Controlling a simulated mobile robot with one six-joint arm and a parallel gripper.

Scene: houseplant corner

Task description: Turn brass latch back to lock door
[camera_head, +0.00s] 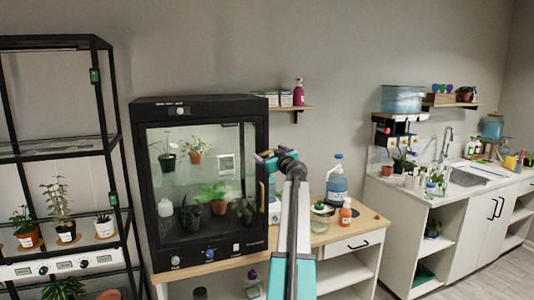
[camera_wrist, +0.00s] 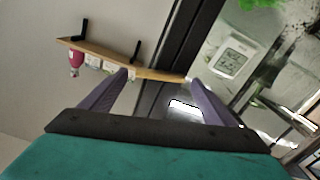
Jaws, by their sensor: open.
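The black plant cabinet (camera_head: 198,102) stands on the wooden bench, and its glass door (camera_head: 165,185) looks shut. A brass-coloured upright bar (camera_head: 262,195) shows on its right front edge, just below my gripper. In the wrist view, a brass-coloured strip, apparently the latch (camera_wrist: 168,75), crosses the black door frame (camera_wrist: 188,45) between my fingertips. It runs in line with the wall shelf behind, so its left end is hard to tell apart. My gripper (camera_head: 262,158) is at the cabinet's right edge; its purple fingers (camera_wrist: 158,77) are open around the strip, with no clear contact.
A wall shelf (camera_head: 291,108) with small boxes and a pink bottle is right of the cabinet. A large blue-capped bottle (camera_head: 337,182) and an orange bottle (camera_head: 346,212) stand on the bench (camera_head: 372,222) near my arm. A black plant rack (camera_head: 103,90) stands left.

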